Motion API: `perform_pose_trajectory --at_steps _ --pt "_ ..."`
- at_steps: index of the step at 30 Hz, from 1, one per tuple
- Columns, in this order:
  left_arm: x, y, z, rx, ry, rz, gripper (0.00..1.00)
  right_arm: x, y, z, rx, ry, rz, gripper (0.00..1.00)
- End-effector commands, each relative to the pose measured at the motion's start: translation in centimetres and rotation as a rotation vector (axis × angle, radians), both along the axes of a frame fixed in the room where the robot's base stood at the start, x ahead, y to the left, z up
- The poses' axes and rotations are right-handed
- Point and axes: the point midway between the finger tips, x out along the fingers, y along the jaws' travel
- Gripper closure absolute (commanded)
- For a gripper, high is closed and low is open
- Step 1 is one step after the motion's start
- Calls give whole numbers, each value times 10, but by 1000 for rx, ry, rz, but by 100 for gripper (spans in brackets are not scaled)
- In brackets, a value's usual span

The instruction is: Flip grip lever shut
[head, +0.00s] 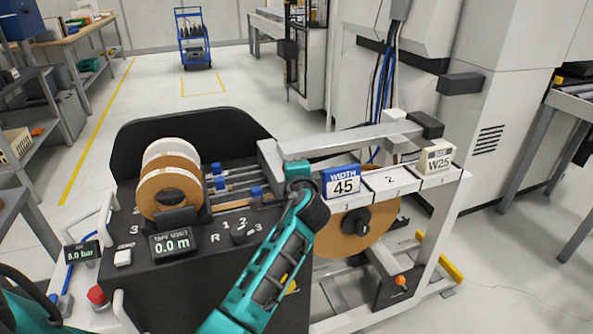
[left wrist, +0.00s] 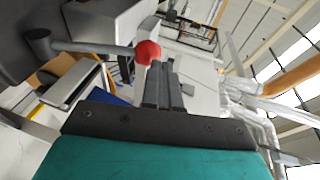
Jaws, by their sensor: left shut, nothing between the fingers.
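The grip lever shows in the left wrist view as a grey rod (left wrist: 85,46) with a red ball knob (left wrist: 147,52) on its end. My left gripper (left wrist: 163,84) is shut and empty, its fingers together. The tips lie close by the knob in the picture; I cannot tell whether they touch. In the head view my left gripper (head: 297,174) is at the near end of the machine's long grey arm (head: 350,139), left of the blue WIDTH 45 block. The lever is hidden there behind my gripper and wrist. My right gripper is not in view.
The black console (head: 205,125) holds tape rolls (head: 170,188), a tape-used display (head: 171,244) reading 0.0 m and a selector knob. The WIDTH 45 block (head: 342,183) and W25 block (head: 436,160) stand on the white rail. A large tape reel (head: 345,238) hangs below.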

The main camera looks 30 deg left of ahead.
Motion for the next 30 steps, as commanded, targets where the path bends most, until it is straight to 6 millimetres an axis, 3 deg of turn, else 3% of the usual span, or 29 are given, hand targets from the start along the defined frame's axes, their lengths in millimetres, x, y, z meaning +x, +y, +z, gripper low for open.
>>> perform_pose_trajectory --at_steps 12,30 --pt "26 31 -3 1 -1 1 100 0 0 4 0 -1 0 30" --pt "33 39 -6 0 -1 0 100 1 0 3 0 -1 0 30"
